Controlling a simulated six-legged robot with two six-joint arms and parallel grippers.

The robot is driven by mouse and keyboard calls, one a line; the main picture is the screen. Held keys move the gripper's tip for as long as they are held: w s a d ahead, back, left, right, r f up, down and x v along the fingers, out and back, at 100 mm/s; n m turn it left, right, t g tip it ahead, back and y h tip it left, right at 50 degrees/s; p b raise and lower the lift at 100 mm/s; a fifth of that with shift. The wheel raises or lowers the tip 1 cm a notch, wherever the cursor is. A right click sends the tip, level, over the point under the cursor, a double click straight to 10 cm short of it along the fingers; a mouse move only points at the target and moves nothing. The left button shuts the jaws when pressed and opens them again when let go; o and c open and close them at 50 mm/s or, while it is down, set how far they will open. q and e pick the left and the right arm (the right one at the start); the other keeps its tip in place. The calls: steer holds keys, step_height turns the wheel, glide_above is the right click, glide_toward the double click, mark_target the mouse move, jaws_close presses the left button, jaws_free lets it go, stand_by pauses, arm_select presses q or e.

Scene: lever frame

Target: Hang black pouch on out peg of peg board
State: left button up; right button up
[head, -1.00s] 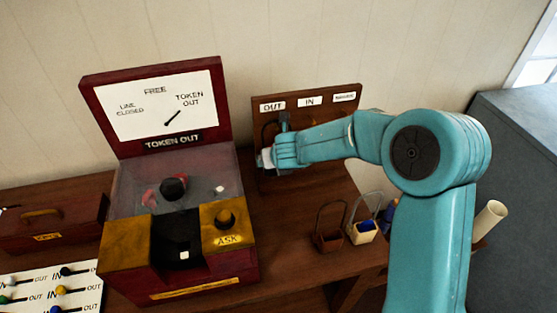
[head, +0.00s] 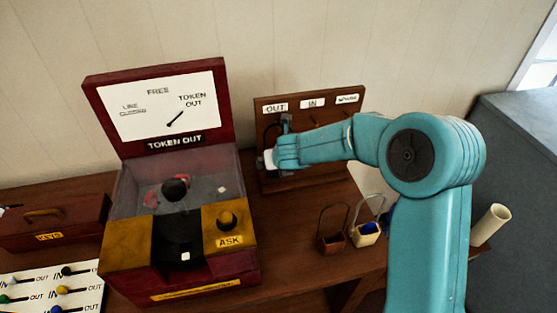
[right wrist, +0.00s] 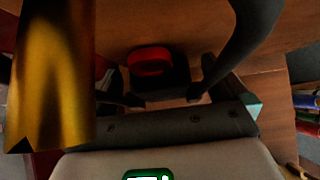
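My right gripper (head: 268,160) is at the peg board (head: 350,128), below the OUT label, with its arm in front of part of the board. A dark hoop (head: 266,133) shows beside the gripper under that label. In the right wrist view, a black strap (right wrist: 245,50) arches at upper right and a black body with a red round piece (right wrist: 150,62) sits beyond the gripper; these look like the black pouch. A brass-coloured post (right wrist: 52,75) stands close at left. Whether the fingers grip the pouch, or the strap is on the peg, I cannot tell. My left gripper is out of view.
The red token machine (head: 165,70) stands close left of the gripper. A pale tube (head: 490,225) is at right.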

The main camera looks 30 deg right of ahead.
steer(key=p+v, duration=0.2)
steer(key=v, duration=1.4)
steer(key=shift+r+p, duration=0.2)
steer(key=shift+p, duration=0.15)
steer(key=shift+s, duration=0.1)
